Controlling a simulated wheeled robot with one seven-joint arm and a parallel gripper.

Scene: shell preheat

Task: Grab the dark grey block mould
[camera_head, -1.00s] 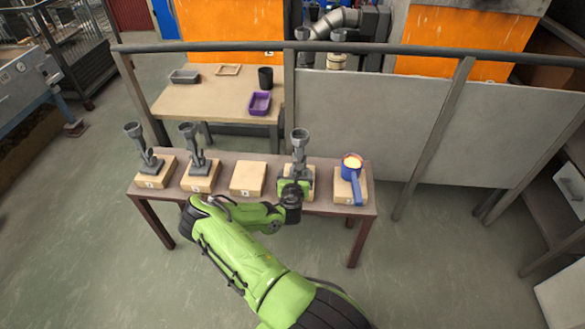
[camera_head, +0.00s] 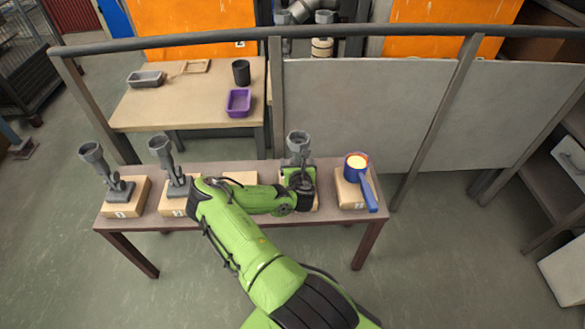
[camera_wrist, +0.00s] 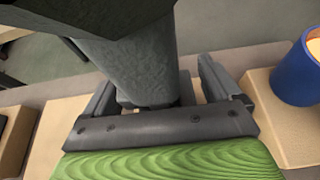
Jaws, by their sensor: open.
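A dark grey mould (camera_head: 298,143) with a round cup on top stands upright on a tan block near the right of the front table. My gripper (camera_wrist: 155,98) is open, with one finger on each side of the mould's stem (camera_wrist: 140,70) in the wrist view. I cannot tell whether the fingers touch it. The head view shows my gripper (camera_head: 302,182) low in front of the mould, hiding its lower part. Two similar grey moulds stand on blocks to the left, one at the far left (camera_head: 92,153) and one beside it (camera_head: 161,148).
A blue ladle (camera_head: 370,193) with glowing contents sits on the block to the right; it is close by in the wrist view (camera_wrist: 295,75). A rail (camera_head: 420,46) and panels stand behind. The back table (camera_head: 150,112) holds a grey tray, black cup and purple tray.

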